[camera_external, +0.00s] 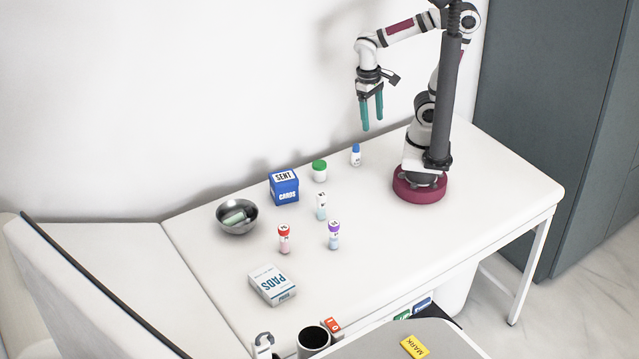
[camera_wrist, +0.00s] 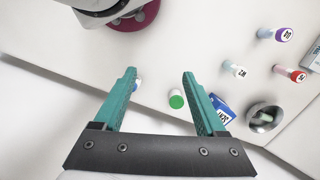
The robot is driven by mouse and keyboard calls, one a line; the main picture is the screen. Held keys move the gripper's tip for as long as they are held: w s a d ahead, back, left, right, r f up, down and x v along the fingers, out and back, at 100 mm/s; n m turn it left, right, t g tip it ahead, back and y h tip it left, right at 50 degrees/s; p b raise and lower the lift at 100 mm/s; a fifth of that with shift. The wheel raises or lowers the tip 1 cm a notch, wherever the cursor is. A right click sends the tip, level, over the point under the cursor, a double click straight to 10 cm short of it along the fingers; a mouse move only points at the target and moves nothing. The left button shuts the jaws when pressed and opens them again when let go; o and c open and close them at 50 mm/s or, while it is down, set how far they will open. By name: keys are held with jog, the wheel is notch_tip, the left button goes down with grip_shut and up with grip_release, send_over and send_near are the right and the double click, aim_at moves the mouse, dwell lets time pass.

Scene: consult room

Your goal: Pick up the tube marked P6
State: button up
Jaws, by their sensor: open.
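Three capped tubes stand upright on the white table. One has a red cap (camera_external: 284,238), one a purple cap (camera_external: 334,234) and one a white cap (camera_external: 321,206). They also show in the wrist view at the right: the purple-capped tube (camera_wrist: 275,34), the red-capped tube (camera_wrist: 290,73) and the white-capped tube (camera_wrist: 235,69). Their marks are too small to read surely, so I cannot tell which is P6. My gripper (camera_external: 372,124) is open, empty and pointing down, high above the back of the table, right of the tubes. Its teal fingers (camera_wrist: 160,73) hold nothing.
A green-capped jar (camera_external: 319,171) and a blue-capped bottle (camera_external: 356,155) stand near the back edge. A blue cards box (camera_external: 284,187) and a metal bowl (camera_external: 222,224) are left of them. A pads box (camera_external: 271,284) lies in front. The table's right front is clear.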

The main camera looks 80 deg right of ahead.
jog(key=w+a+f+t+h, duration=0.3)
jog(key=w+a+h, duration=0.4)
jog(key=w+a, duration=0.7)
jog(key=t, duration=1)
send_near(284, 240)
jog(key=shift+m, duration=0.4)
jog(key=w+d, duration=0.3)
jog(key=w, duration=0.1)
jog(key=w+d, duration=0.2)
jog(key=shift+w+d+f, duration=0.15)
jog(key=shift+d+f, duration=0.15)
jog(key=x, duration=0.3)
jog(key=f+x, duration=0.1)
jog(key=x, duration=0.1)
jog(key=shift+w+a+f, duration=0.15)
jog(key=shift+w+a, duration=0.05)
jog(key=shift+a, duration=0.05)
grip_shut()
